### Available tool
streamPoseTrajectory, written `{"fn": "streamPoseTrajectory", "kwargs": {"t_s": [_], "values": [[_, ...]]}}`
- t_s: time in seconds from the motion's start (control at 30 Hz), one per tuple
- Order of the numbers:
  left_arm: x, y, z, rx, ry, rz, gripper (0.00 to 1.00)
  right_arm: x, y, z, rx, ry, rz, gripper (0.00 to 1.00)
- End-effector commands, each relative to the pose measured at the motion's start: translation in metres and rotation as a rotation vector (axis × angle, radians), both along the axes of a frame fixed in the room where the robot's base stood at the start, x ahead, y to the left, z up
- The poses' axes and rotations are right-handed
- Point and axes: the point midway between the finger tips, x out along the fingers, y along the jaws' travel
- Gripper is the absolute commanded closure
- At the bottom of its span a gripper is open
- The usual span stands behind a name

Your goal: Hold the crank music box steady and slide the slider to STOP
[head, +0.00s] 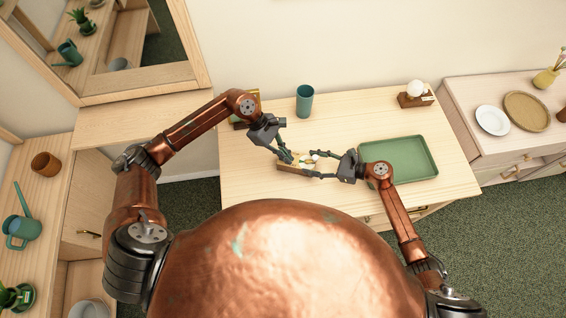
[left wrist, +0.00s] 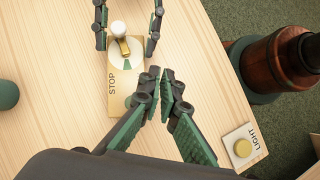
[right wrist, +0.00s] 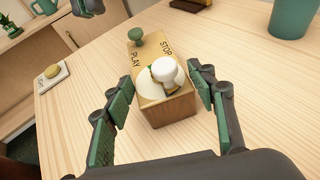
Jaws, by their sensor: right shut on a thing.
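The music box (head: 284,167) is a small wooden box with a brass top on the table between my grippers. In the right wrist view the box (right wrist: 172,112) has a white crank knob (right wrist: 168,72) over a pale disc. A green slider knob (right wrist: 136,37) stands at the far end, on the PLAY side, away from STOP. My right gripper (right wrist: 163,88) is shut on the box, a finger on each side of the crank end. My left gripper (left wrist: 161,73) is shut and empty above the slider end, its fingers hiding part of the top; the STOP lettering shows in the left wrist view.
A LIGHT switch plate (left wrist: 240,146) lies near the box. A teal cup (head: 305,101) stands behind it, and a green tray (head: 420,148) lies to the right. A small lamp (head: 414,95) stands at the back right.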

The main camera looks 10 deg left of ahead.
Motion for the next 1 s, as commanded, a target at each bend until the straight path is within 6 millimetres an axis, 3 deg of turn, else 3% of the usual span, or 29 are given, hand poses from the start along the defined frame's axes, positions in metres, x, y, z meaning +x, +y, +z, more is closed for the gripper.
{"fn": "streamPoseTrajectory", "kwargs": {"t_s": [0.03,0.2,0.33,0.5,0.77,1.0], "values": [[-0.016,-0.015,-0.008,-0.072,0.018,0.002,1.00,0.000,0.000,-0.001,-0.001,0.002,-0.001,0.84],[-0.050,-0.055,-0.014,-0.300,0.028,0.045,1.00,0.000,-0.001,-0.001,-0.002,0.002,-0.001,0.84],[-0.068,-0.074,-0.011,-0.460,0.022,0.116,1.00,0.000,0.000,-0.001,-0.002,0.002,-0.001,0.84],[-0.081,-0.085,-0.003,-0.640,-0.002,0.255,1.00,0.000,0.000,-0.001,-0.002,0.002,-0.001,0.84],[-0.084,-0.062,0.002,-0.829,-0.074,0.553,1.00,-0.001,-0.001,-0.001,-0.002,0.003,0.000,0.84],[-0.090,-0.002,-0.011,-0.880,-0.168,0.888,1.00,-0.001,-0.001,-0.002,-0.001,0.003,0.000,0.84]]}}
